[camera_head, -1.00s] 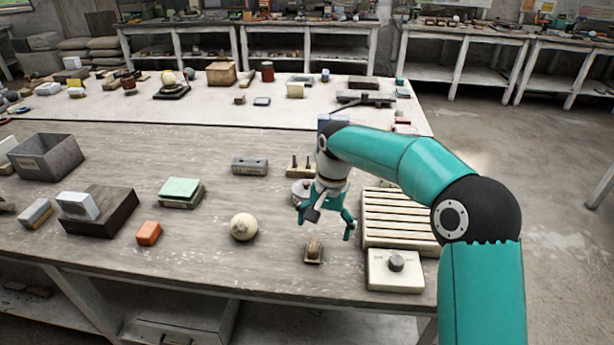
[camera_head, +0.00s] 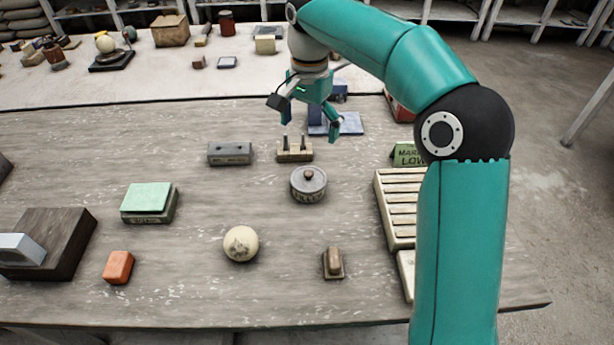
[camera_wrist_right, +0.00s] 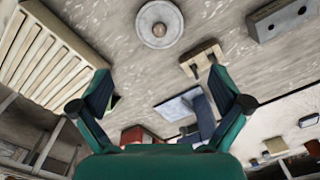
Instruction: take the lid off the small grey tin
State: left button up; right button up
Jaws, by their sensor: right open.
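The small grey tin (camera_head: 308,193) stands upright on the workbench, right of centre. Its round lid (camera_head: 308,178) with a dark knob sits on top. In the right wrist view the lid (camera_wrist_right: 160,25) shows from above at the top of the picture, beyond the fingertips. My right gripper (camera_head: 310,134) is open and empty, above the bench and further back than the tin. Its two spread fingers also show in the right wrist view (camera_wrist_right: 164,90), with nothing between them. My left gripper is in no view.
A slatted tray (camera_head: 399,205) is to the right. A pale sphere (camera_head: 241,244) and a small brown-topped block (camera_head: 333,263) are in front.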

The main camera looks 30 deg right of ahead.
send_over(309, 173)
jog(key=f, duration=0.4)
jog(key=f+b, duration=0.1)
jog(key=f, duration=0.2)
jog(key=shift+w+d, duration=0.15)
jog(key=shift+w, duration=0.15)
jog(key=shift+s+f, duration=0.2)
jog(key=shift+f, duration=2.75)
jog(key=shift+s, duration=0.1)
jog(key=c, duration=1.1)
jog(key=shift+c, duration=0.3)
